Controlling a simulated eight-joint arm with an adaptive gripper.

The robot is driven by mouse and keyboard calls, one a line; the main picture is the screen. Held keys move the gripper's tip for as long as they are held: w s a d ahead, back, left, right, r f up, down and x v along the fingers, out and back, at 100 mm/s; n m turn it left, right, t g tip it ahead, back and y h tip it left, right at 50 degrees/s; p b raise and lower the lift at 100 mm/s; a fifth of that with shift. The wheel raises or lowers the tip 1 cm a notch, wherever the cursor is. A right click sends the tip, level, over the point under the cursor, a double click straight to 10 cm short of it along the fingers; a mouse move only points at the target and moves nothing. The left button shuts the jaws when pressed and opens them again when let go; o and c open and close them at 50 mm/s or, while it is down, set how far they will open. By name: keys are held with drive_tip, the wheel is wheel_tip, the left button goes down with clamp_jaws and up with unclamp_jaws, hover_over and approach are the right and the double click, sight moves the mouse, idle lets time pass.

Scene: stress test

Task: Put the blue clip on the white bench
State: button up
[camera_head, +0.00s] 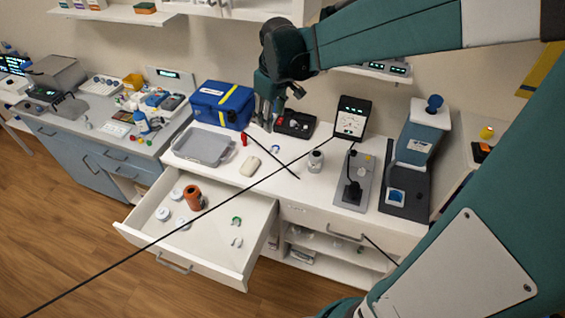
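A small clip with a blue tint (275,149) lies on the white bench (325,185), just below and right of my gripper in the picture. A green clip (236,221) and a pale clip (237,242) lie in the open drawer (205,245) below the bench.
A grey tray (203,147), blue case (222,104), red piece (244,139), cream block (250,166), small jar (315,161) and black meter (351,118) stand on the bench. The drawer also holds an orange cup (194,198) and white round pieces. Dark cables cross the view.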

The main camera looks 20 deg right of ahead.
drive_tip(key=s+a+r+m+t, duration=0.2)
drive_tip(key=s+a, duration=0.1)
drive_tip(key=s, duration=0.8)
drive_tip(key=s+a+r+m+t, duration=0.1)
drive_tip(key=s+a+m+t, duration=0.1)
drive_tip(key=s, duration=1)
drive_tip(key=shift+s+a+r+m, duration=0.25)
drive_tip(key=shift+a+r+m, duration=0.15)
drive_tip(key=shift+a+m, duration=0.5)
drive_tip(key=shift+a, duration=0.15)
drive_tip(key=shift+c, duration=0.5)
